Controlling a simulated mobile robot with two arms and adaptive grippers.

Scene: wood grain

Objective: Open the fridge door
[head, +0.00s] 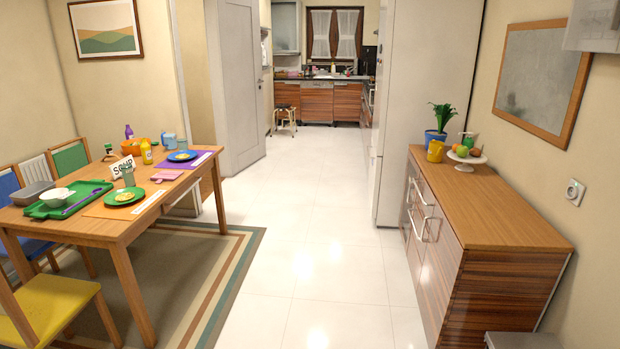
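The fridge appears to be the tall white unit (425,110) right of centre, beyond the wooden sideboard. I see mostly its broad side panel. Its front faces left and shows only as a narrow strip (378,130), nearly edge-on. The door looks shut, but at this angle I cannot tell for sure. A handle is too small to make out clearly. Neither of my grippers is in view.
A wooden sideboard (500,206) with metal handles stands along the right wall, bearing a plant (440,118) and fruit stand. A dining table (95,230), chairs and a striped rug (190,270) fill the left. White tiled floor (315,225) lies clear between, towards the kitchen cabinets (318,102).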

